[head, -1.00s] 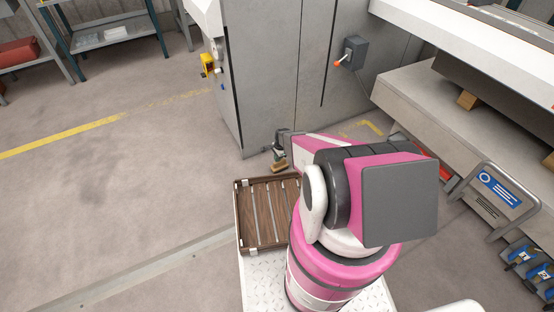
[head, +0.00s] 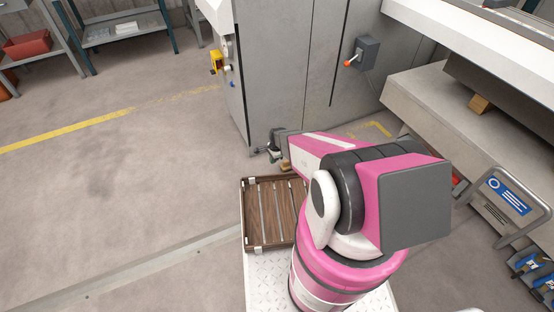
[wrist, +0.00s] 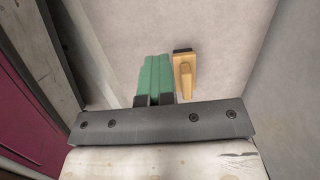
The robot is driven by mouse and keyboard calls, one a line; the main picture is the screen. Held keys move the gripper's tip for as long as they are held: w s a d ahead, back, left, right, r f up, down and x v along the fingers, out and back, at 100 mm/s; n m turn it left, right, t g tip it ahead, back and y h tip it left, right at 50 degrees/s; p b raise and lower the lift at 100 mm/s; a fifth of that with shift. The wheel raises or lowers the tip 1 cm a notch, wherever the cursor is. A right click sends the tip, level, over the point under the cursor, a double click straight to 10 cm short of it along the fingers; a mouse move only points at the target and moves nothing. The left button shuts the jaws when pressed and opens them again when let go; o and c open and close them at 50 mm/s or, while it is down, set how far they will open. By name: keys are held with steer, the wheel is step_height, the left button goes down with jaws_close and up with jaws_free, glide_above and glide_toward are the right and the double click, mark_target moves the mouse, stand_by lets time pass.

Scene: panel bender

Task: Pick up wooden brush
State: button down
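The wooden brush (wrist: 185,80) shows in the wrist view as a pale wooden block with a raised handle and a dark end at the top. It lies over the grey floor, just right of my gripper (wrist: 154,72). The green fingers sit side by side with no clear gap, and the brush is not between them. In the head view, a small part of the brush (head: 285,165) shows near my gripper (head: 275,153), beside my pink arm. My arm hides much of that spot.
A slatted wooden crate (head: 247,237) stands in front of the brush. The grey machine cabinet (head: 290,70) rises close behind it. A signboard (head: 505,195) and the machine's bench (head: 440,110) are at the right. The floor at the left is open.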

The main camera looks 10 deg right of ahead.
steer(key=shift+c, duration=1.9)
jaws_free()
steer(key=shift+r, duration=0.1)
